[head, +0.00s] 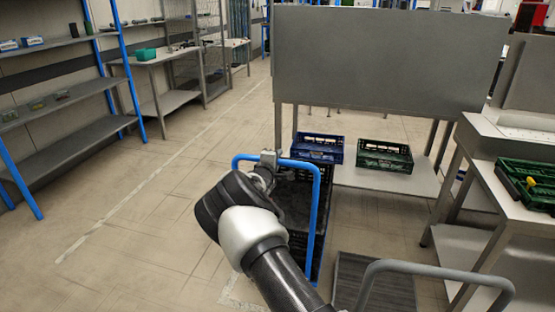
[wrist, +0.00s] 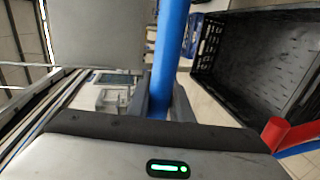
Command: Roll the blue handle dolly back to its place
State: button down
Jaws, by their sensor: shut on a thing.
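The blue handle dolly shows its blue tube handle (head: 316,215) in the middle of the head view, with a black crate (head: 292,192) on it. My gripper (head: 268,158) is shut on the top bar of this handle. In the wrist view the blue handle (wrist: 172,45) runs between the fingers of my gripper (wrist: 160,105), and the empty-looking black crate (wrist: 213,42) stands beyond it at the right. My arm hides the lower left part of the dolly and its wheels in the head view.
A grey-handled dolly (head: 440,266) stands close at the lower right. Behind is a steel table (head: 398,181) with a blue crate (head: 318,148) and a green crate (head: 385,158). A workbench (head: 508,206) is at right, shelves (head: 65,130) at left. Floor at left is clear, with painted lines.

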jog(key=c, duration=1.6)
grip_release()
jog(key=shift+w+r, duration=0.1)
jog(key=shift+w, duration=0.2)
jog(key=shift+s, duration=0.1)
jog(key=p+v, duration=0.2)
jog(key=v, duration=1.5)
jog(key=shift+s+p, duration=0.15)
jog(key=shift+p, duration=0.2)
